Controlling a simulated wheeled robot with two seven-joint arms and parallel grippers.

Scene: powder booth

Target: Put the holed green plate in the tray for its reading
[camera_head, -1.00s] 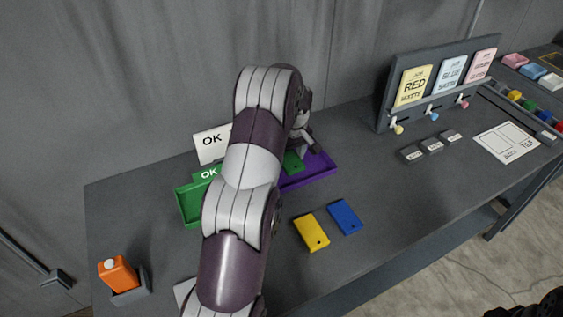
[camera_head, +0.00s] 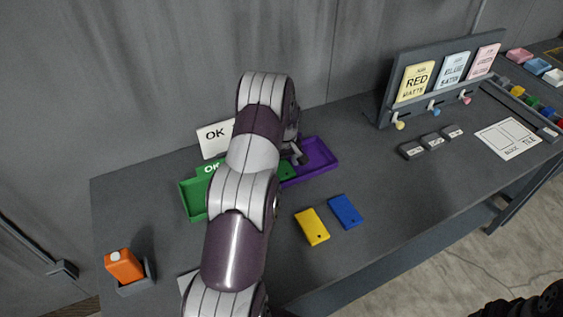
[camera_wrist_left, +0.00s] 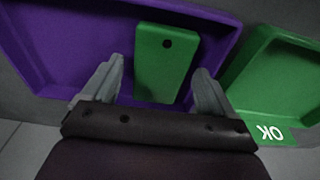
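The holed green plate (camera_wrist_left: 166,65) is over the floor of the purple tray (camera_wrist_left: 50,45), flat, its hole near the far end in the left wrist view. In the head view, a part of the plate (camera_head: 288,173) shows beside my arm, at the left side of the purple tray (camera_head: 320,157). My left gripper (camera_wrist_left: 158,75) has a finger on each side of the plate, with a visible gap at the left finger. It looks open. The green tray (camera_head: 192,200) with an OK label stands beside the purple one and also shows in the left wrist view (camera_wrist_left: 275,75).
A yellow plate (camera_head: 312,228) and a blue plate (camera_head: 346,211) lie in front of the trays. A rack of colour cards (camera_head: 415,82) and a white sheet (camera_head: 508,138) are at the right.

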